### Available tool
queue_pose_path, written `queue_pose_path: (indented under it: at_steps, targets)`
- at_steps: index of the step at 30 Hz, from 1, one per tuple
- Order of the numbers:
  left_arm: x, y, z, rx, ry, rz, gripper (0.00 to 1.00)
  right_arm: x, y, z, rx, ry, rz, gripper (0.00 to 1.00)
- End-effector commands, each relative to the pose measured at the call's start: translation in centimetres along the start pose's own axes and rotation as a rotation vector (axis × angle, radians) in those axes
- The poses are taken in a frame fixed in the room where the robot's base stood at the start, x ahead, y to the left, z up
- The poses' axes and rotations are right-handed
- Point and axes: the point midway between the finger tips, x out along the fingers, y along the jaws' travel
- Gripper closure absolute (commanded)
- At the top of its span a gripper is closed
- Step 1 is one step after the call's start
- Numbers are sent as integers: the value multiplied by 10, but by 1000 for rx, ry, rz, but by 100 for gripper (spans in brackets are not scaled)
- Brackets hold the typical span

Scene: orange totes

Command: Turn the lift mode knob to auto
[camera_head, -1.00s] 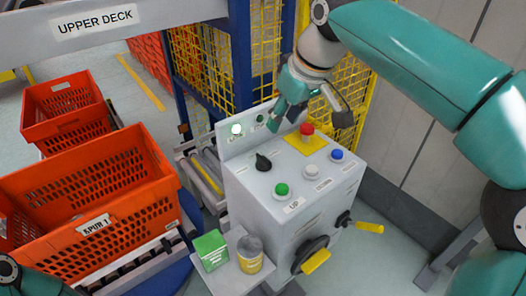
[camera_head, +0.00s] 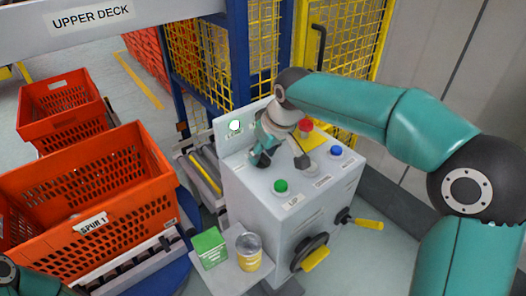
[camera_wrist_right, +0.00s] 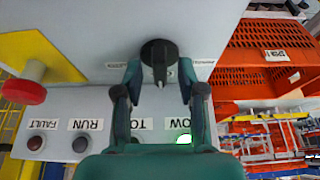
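The black lift mode knob (camera_wrist_right: 159,53) sits on the top face of the grey control box (camera_head: 245,185). In the wrist view its pale pointer mark points down the picture, towards the indicator lamps. Small labels (camera_wrist_right: 203,62) flank it, too small to read. My right gripper (camera_wrist_right: 160,78) is open, with one finger on each side of the knob. I cannot tell whether either finger touches it. In the head view the right gripper (camera_head: 282,160) is low over the box and hides the knob. My left gripper is out of frame; only part of that arm shows at the lower left.
A red button (camera_head: 306,125) on a yellow plate stands close behind the right gripper. Green (camera_head: 281,186) and blue (camera_head: 336,151) buttons are nearby. A lit lamp (camera_head: 235,125) is on the back panel.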

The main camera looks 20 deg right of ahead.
Motion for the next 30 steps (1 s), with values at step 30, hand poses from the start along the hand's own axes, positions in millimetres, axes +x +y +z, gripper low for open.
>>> queue_pose_path:
  at_steps: [30]
  targets:
    - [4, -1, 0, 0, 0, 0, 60, 1, 0, 0, 67, 0, 29, 100]
